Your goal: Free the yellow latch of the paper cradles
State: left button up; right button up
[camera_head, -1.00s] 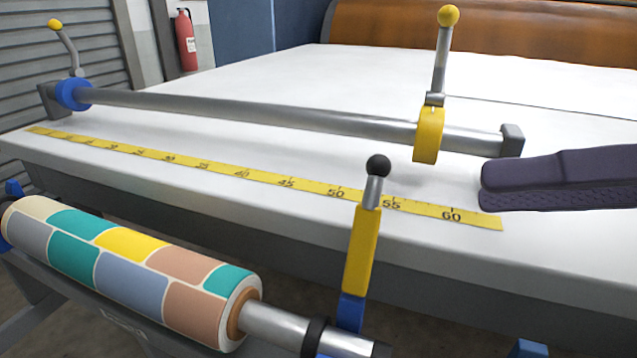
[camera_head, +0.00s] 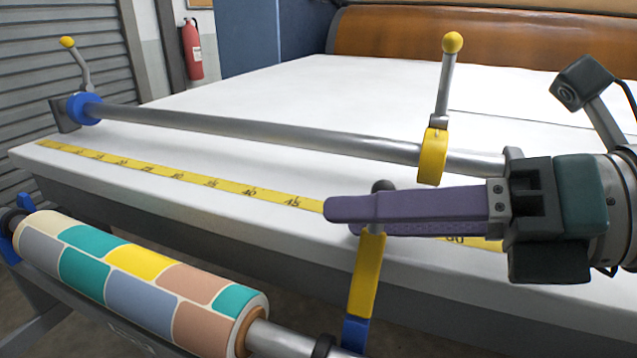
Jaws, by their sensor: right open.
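The yellow latch (camera_head: 366,275) stands upright on a blue base (camera_head: 355,334) at the front of the table, beside the roll's shaft. Its dark round knob (camera_head: 381,186) shows just above my right gripper's fingers, which hide the stem below it. My right gripper (camera_head: 342,216) is open, with purple fingers pointing left across the top of the latch. I cannot tell whether the stem is between the fingers or behind them. The paper roll (camera_head: 135,275), with coloured brick-like blocks, lies in the cradle at the lower left. My left gripper is not in view.
A metal bar (camera_head: 260,130) crosses the white table (camera_head: 260,88), with a yellow-knobbed lever on a yellow collar (camera_head: 432,157) close behind my right gripper. A blue collar (camera_head: 80,108) is at its left end. A yellow measuring tape (camera_head: 180,176) lies along the front edge.

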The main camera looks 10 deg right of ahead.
grip_shut()
dwell(1.4)
